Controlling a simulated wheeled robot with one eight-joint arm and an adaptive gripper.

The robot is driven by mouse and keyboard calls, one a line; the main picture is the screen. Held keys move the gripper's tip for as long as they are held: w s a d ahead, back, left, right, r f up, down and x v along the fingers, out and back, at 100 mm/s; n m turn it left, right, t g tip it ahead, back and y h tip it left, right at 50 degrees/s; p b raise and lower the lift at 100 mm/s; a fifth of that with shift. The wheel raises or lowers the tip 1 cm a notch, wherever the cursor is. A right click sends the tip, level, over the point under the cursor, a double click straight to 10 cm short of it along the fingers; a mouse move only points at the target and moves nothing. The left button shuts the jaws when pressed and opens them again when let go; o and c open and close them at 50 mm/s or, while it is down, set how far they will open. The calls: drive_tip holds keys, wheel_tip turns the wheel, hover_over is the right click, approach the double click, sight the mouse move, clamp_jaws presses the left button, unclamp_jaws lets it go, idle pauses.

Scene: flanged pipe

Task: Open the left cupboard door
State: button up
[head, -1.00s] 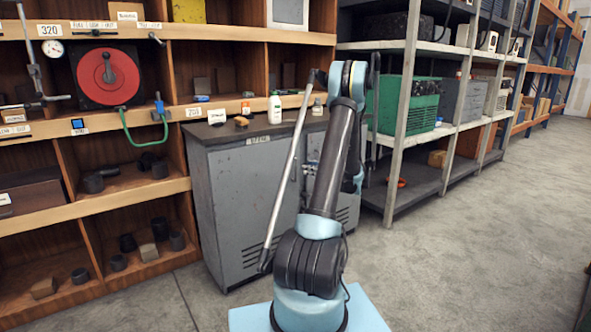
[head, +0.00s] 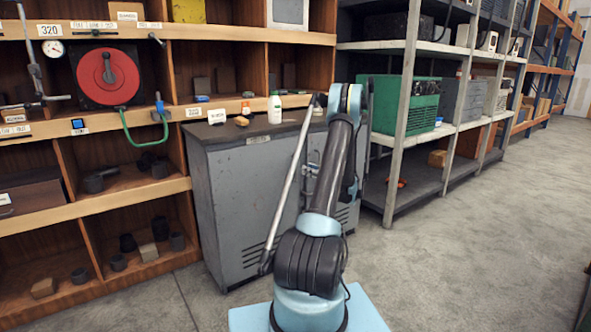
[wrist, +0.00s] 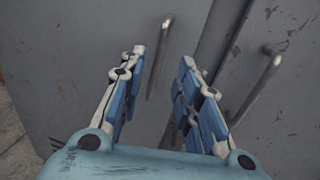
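The grey metal cupboard (head: 235,190) stands in front of the wooden shelving, and both doors look shut. In the wrist view the left door (wrist: 70,60) fills the left and middle, with its bar handle (wrist: 159,57) upright near the door seam. The right door (wrist: 290,95) has a similar handle (wrist: 258,85). My gripper (wrist: 162,75) is open, its two blue and white fingers apart. The left handle shows between the fingers, beyond them; I see no contact.
A white bottle (head: 274,107) and small items stand on the cupboard top. Wooden shelving (head: 130,190) is at the left, and a metal rack with a green machine (head: 410,102) at the right. The concrete floor (head: 460,260) is clear at the right.

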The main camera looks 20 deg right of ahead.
sight(296, 166)
drive_tip(key=x, duration=0.9)
drive_tip(key=shift+w+a, duration=0.2)
drive_tip(key=shift+w, duration=0.15)
clamp_jaws()
